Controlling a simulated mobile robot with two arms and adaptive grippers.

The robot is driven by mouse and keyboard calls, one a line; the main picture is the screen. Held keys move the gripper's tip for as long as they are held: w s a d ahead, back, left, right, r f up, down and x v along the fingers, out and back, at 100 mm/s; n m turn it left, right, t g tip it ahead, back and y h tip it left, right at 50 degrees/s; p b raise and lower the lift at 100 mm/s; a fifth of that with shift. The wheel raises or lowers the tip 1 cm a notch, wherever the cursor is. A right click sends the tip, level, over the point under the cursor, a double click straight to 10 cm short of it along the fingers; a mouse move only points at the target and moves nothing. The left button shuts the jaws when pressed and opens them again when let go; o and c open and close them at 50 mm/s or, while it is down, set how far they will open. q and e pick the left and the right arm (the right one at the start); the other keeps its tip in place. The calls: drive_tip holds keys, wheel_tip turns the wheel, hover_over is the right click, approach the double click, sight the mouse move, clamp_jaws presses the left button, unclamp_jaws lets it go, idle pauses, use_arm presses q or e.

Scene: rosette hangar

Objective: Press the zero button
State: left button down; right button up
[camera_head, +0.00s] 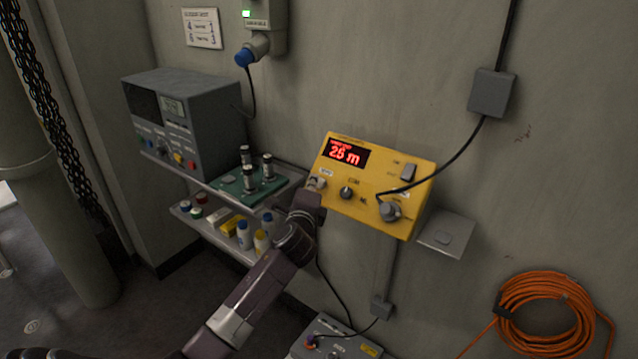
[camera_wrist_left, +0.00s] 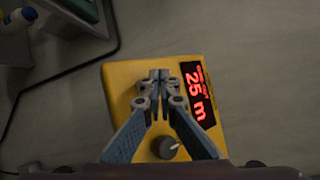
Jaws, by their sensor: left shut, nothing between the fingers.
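The yellow box (camera_head: 410,222) is mounted on the wall, with a lit red display (camera_head: 348,152) that reads about 2.6 m. The box also shows in the left wrist view (camera_wrist_left: 122,78), its display (camera_wrist_left: 197,94) right of my fingers. My left gripper (camera_head: 315,186) is shut and empty, its tips over the box's left end, below a small pale label. The closed tips (camera_wrist_left: 159,76) also show over the box face in the wrist view. The zero button is not clearly visible; the fingers may cover it. I cannot tell whether they touch. My right gripper is out of view.
The box carries a black knob (camera_head: 346,193), a switch (camera_head: 408,172) and a cable plug (camera_head: 390,211). A grey instrument (camera_head: 205,110) and a shelf with bottles stand left. A small wall shelf (camera_head: 455,228) is right; an orange cable coil (camera_head: 508,310) hangs lower right.

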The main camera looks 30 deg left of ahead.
use_arm(q)
drive_tip(key=shift+f, duration=0.1)
drive_tip(key=shift+w+f, duration=0.2)
drive_tip(key=shift+w, duration=0.15)
drive_tip(key=shift+w+f+b, duration=0.3)
drive_tip(key=shift+b, duration=0.25)
idle(0.8)
drive_tip(key=shift+s+r+p, duration=0.6)
drive_tip(key=shift+s+p, duration=0.1)
drive_tip(key=shift+p, duration=0.25)
